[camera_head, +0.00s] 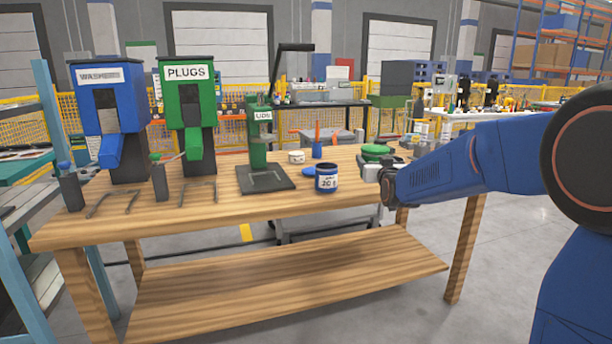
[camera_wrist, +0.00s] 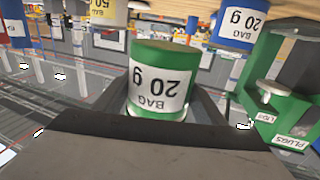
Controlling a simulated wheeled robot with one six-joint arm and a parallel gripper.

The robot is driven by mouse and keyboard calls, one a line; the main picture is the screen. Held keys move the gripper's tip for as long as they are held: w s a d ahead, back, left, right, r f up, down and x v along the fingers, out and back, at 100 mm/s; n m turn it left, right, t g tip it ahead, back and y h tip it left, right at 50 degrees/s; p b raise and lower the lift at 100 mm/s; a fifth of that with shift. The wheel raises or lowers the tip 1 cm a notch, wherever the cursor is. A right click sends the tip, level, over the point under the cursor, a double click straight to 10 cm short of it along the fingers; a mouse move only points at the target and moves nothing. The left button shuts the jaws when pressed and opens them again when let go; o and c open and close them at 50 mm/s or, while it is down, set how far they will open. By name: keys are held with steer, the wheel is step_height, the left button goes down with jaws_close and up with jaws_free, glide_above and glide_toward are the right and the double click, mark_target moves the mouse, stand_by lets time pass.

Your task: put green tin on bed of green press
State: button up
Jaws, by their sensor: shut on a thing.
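The green tin (camera_wrist: 158,80), with a white "20 g BAG" label, is between the fingers of my gripper (camera_wrist: 160,105) in the wrist view, where labels appear upside down. The green press (camera_head: 258,142), labelled "LIDS" with a raised black lever, stands mid-table, left of my gripper. Its dark bed (camera_head: 265,180) looks bare.
A blue tin (camera_head: 327,178) stands on the wooden table (camera_head: 225,207) between press and gripper. A white tin (camera_head: 296,156) is behind it. The green plugs dispenser (camera_head: 188,100) and blue washers dispenser (camera_head: 105,100) stand left.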

steer(key=s+d+f, duration=0.2)
steer(key=f, duration=1.6)
steer(key=s+d+f, duration=0.2)
steer(key=s+f, duration=0.1)
steer(key=f, duration=1.5)
steer(key=s+d+f+h, duration=0.1)
steer(key=s+d+f, duration=0.1)
steer(key=f, duration=1.6)
steer(key=shift+s+d+f+m, duration=0.3)
steer(key=shift+s+d, duration=0.1)
steer(key=shift+s, duration=0.1)
